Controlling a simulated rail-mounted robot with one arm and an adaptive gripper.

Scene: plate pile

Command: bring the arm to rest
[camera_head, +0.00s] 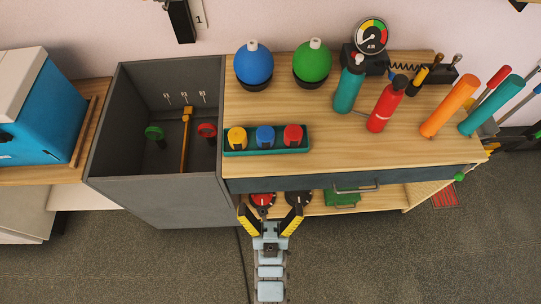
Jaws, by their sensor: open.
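My gripper (269,212) is in the lower middle of the head view, in front of the wooden workbench (330,160). Its two black and yellow fingers stand wide apart with nothing visible between them. My arm reaches up to it from the bottom edge of the picture. Behind the fingertips, below the drawer, are a red round piece (262,199) and a dark round piece (298,198). The fingers partly overlap them in the view, and I cannot tell whether they touch.
A grey open bin (155,205) stands left of the bench. A drawer front (300,185) with a handle is close above the gripper. On top are a blue ball (253,63), a green ball (312,62) and several bottles and cylinders. The floor (400,260) at lower right is clear.

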